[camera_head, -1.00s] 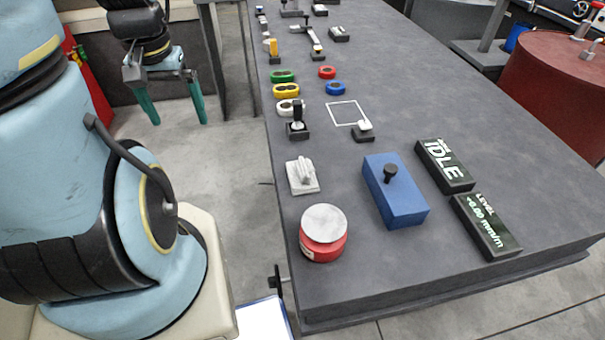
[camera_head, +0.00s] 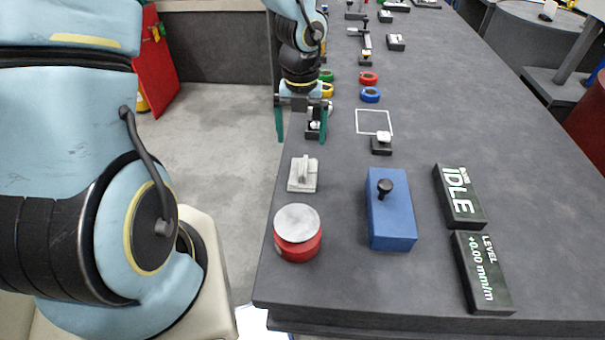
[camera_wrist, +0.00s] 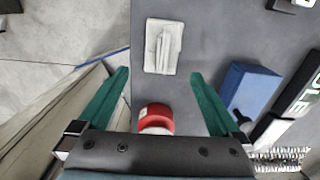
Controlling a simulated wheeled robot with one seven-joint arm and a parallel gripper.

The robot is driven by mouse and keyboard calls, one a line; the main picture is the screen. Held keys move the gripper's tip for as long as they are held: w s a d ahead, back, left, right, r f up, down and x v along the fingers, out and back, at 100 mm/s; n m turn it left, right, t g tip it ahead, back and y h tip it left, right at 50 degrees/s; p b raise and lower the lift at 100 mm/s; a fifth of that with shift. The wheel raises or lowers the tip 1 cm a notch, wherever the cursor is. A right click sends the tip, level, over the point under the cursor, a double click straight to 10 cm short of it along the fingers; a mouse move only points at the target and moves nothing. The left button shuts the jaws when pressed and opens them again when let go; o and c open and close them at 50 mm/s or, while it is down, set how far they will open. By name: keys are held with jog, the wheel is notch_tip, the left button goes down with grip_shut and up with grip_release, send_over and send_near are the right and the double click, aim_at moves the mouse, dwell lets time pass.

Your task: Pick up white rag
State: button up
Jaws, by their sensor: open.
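The white rag (camera_head: 303,175) lies on the dark grey table near its left edge, a flat piece with a raised fold along its middle. In the wrist view the rag (camera_wrist: 161,46) is near the top, ahead of the fingertips and between their lines. My gripper (camera_head: 301,139) has two green fingers, spread apart and empty. In the head view it hangs over the table's left edge, beyond the rag. In the wrist view the fingers (camera_wrist: 160,82) show with nothing between their tips.
A red tin with a pale top (camera_head: 298,233) stands nearer than the rag. A blue block with a black knob (camera_head: 391,212) is to the right, then two dark display blocks (camera_head: 459,196). Several coloured rings, including a blue one (camera_head: 370,95), lie farther back. Bare table separates rag and blue block.

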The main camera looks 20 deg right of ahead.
aim_at(303, 164)
notch_tip(303, 164, down, 6)
jog(key=shift+r, duration=0.1)
jog(key=f, duration=0.5)
jog(key=shift+d, duration=0.25)
jog(key=c, duration=1.3)
notch_tip(303, 164, up, 10)
jog(key=shift+r, duration=0.1)
jog(key=shift+c, duration=0.2)
